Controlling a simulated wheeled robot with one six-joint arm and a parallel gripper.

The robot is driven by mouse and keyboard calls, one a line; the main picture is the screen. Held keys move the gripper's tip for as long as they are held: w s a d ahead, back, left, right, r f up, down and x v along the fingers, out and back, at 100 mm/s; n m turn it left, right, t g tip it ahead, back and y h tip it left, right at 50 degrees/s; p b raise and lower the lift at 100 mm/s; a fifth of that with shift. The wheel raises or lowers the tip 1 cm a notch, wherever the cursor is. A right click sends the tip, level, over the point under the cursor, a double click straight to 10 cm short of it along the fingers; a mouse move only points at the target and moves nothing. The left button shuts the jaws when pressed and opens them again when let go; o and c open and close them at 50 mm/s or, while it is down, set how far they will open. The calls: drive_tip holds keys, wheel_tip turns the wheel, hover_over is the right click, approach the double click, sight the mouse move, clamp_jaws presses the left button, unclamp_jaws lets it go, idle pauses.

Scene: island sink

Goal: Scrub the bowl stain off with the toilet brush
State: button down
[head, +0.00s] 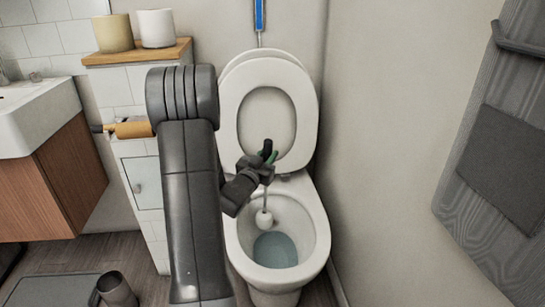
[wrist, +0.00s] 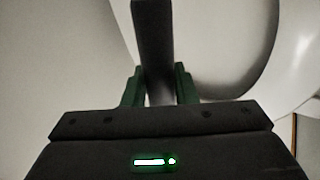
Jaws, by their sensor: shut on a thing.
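The toilet brush has a dark handle, a thin shaft and a white head (head: 264,217). My gripper (head: 267,160) is shut on the handle, above the toilet bowl (head: 315,225). In the wrist view, the dark handle (wrist: 153,45) stands between the green fingers of my gripper (wrist: 158,85). The brush hangs nearly upright, its head inside the bowl near the back wall, above the bluish water (head: 275,250). I cannot tell whether the head touches the wall. The seat and lid (head: 228,105) are raised. I cannot make out a stain.
A tiled ledge with a wooden top (head: 135,54) bearing two rolls stands left of the toilet. A holder with a tan roll (head: 133,130) sticks out below. A dark cup (head: 117,290) stands at lower left. A bare wall (head: 390,150) is close on the right.

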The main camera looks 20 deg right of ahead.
drive_tip(key=shift+w+a, duration=0.2)
drive_tip(key=shift+a, duration=0.1)
drive_tip(key=shift+d+b, duration=0.5)
drive_tip(key=shift+d, duration=1.95)
drive_tip(key=shift+w+a, duration=0.15)
drive_tip(key=shift+a, duration=1.2)
drive_tip(key=shift+w+a, duration=0.15)
drive_tip(key=shift+a, duration=1.2)
drive_tip(key=d, duration=0.2)
drive_tip(key=s+d, duration=0.1)
drive_tip(key=d, duration=0.2)
drive_tip(key=shift+d+r, duration=0.1)
drive_tip(key=shift+d, duration=0.2)
drive_tip(key=shift+s+r, duration=0.1)
drive_tip(key=s+a+r+p, duration=0.1)
drive_tip(key=s+r+p, duration=0.1)
drive_tip(key=s+r, duration=0.2)
drive_tip(key=shift+r, duration=0.85)
